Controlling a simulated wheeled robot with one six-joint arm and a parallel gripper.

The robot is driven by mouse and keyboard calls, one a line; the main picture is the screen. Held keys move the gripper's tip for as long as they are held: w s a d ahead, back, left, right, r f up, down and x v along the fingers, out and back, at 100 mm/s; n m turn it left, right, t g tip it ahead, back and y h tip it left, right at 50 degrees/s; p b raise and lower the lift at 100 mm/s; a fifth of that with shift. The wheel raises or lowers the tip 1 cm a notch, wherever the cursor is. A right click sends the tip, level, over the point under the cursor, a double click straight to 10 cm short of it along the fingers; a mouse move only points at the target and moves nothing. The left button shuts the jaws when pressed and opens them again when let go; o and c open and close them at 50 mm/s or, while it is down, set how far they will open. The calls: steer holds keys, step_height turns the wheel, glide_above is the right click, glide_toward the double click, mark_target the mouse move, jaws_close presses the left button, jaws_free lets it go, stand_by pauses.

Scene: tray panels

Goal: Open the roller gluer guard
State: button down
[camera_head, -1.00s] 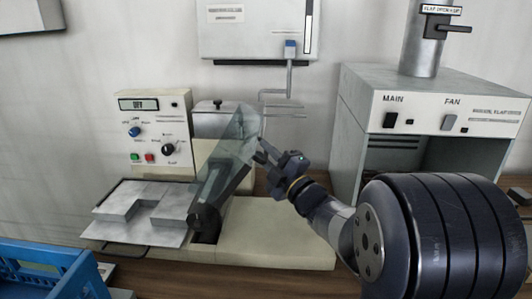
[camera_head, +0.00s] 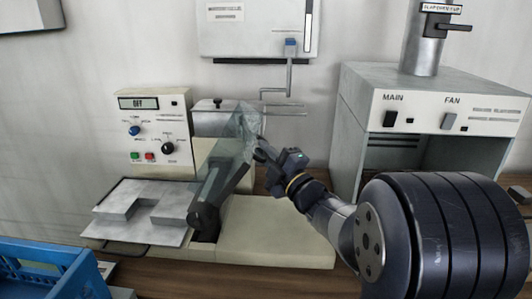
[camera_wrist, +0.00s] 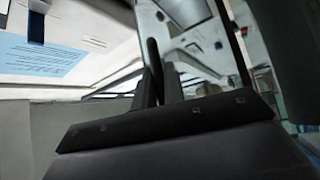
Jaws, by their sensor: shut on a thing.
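The roller gluer (camera_head: 275,232) stands on the bench, a cream machine with a control panel (camera_head: 157,130) whose display reads OFF. Its clear guard (camera_head: 238,135) stands tilted up over the dark roller (camera_head: 215,190). My gripper (camera_head: 260,152) is at the guard's upper right edge, shut on the guard. In the wrist view the two dark fingers (camera_wrist: 154,85) are close together; what lies between them is hard to make out there.
A metal plate (camera_head: 120,225) lies at the gluer's left front. A blue crate (camera_head: 40,262) is at the lower left. A grey hood with MAIN and FAN switches (camera_head: 440,100) stands at the right. A wall box (camera_head: 258,35) hangs behind.

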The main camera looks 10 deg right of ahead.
steer(key=shift+w+a+r+n+g+p, duration=0.25)
steer(key=shift+a+r+n+g+p, duration=0.35)
steer(key=shift+a+r+n+g, duration=0.35)
steer(key=shift+d+f, duration=0.1)
steer(key=c, duration=1.8)
jaws_free()
steer(key=shift+o, duration=0.2)
steer(key=v, duration=1)
steer(key=shift+s+d+b, duration=0.2)
steer(key=shift+s+b, duration=0.1)
steer(key=shift+s, duration=0.05)
